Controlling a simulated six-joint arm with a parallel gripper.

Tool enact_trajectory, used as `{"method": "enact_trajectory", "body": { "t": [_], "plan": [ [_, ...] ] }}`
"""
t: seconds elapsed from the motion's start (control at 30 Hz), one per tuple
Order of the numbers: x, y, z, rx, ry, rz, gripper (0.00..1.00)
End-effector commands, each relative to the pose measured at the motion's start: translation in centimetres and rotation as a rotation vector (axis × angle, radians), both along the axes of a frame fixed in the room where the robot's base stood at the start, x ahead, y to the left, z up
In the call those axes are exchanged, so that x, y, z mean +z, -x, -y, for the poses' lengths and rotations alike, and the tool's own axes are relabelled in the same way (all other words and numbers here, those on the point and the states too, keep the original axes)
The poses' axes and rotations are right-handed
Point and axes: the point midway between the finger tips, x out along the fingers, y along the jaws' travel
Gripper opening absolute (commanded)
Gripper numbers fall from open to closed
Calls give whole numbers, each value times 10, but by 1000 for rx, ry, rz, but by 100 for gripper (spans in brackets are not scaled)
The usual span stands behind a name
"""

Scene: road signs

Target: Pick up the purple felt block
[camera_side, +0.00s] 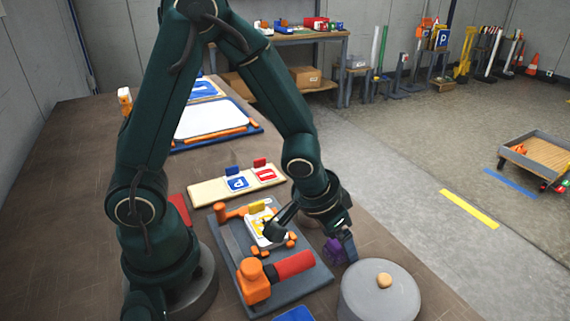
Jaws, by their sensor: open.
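The purple felt block (335,251) is low at the right edge of the dark blue-grey tray, close to the tabletop's right side. Another dark part reaches left over the white and yellow piece on the tray. I cannot tell whether a finger touches the block.
The tray (237,246) holds an orange-and-red clamp (272,275) and other orange parts. A grey round lidded pot (380,297) stands at front right. A wooden board (209,192) with blue and red signs lies behind. The brown tabletop (75,170) is clear at left.

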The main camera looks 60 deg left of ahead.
Motion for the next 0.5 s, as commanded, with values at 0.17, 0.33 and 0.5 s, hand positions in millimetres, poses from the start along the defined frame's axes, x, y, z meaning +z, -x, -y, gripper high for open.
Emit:
{"method": "enact_trajectory", "body": {
  "t": [0.17, 0.33, 0.5],
  "plan": [
    [-8, -3, 0, -2, 1, -2, 85],
    [-9, -3, 0, -1, 3, -1, 85],
    [-9, -3, 0, -1, 3, -1, 70]
  ]
}}
